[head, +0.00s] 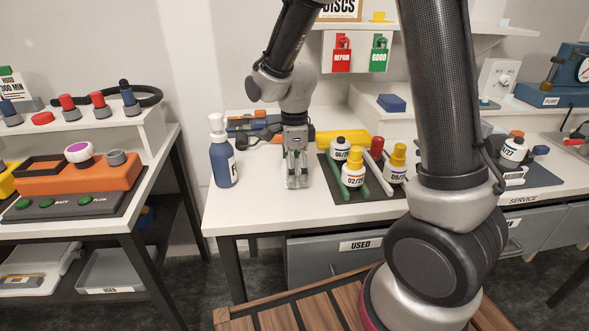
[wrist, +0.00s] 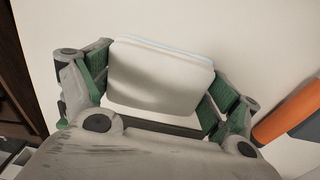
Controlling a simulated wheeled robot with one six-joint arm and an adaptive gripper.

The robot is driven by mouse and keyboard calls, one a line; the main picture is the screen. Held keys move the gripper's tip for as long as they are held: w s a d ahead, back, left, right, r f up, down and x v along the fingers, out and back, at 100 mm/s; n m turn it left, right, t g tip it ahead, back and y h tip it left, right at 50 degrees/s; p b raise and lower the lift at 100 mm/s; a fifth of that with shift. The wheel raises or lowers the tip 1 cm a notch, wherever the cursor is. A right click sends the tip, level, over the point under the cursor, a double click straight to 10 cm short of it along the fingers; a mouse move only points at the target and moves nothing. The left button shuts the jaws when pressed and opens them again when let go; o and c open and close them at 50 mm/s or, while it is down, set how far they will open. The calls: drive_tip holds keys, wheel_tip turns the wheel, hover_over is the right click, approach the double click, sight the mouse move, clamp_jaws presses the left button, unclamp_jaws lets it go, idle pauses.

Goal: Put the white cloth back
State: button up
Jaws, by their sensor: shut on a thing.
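The white cloth (wrist: 160,78) is a folded, rounded pad with a pale blue edge along its top in the wrist view. My gripper (wrist: 158,92) is shut on it, with a green pad at each side of the cloth. In the head view my gripper (head: 297,176) points down over the white bench top (head: 262,205), between the blue bottle and the dark mat. The cloth is small and pale there, between the fingers. I cannot tell whether it touches the bench.
A blue bottle with a white top (head: 223,160) stands left of my gripper. A dark mat (head: 372,191) with several small bottles and green rods lies to its right. The bench top in front is clear. A "USED" drawer (head: 320,256) is below.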

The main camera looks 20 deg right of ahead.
drive_tip(key=o, duration=1)
drive_tip(key=shift+f, duration=0.1)
drive_tip(key=shift+o, duration=0.2)
wheel_tip(320, 180, up, 12)
drive_tip(key=s+d+r+n+t, duration=0.2)
drive_tip(key=s+d+r+n, duration=0.1)
drive_tip(key=s+d+n, duration=0.4)
drive_tip(key=s+d+r+n+t, duration=0.2)
drive_tip(key=s+d+r+n, duration=0.2)
drive_tip(key=s+d+n, duration=0.4)
drive_tip(key=s+n, duration=0.5)
drive_tip(key=shift+r, duration=0.3)
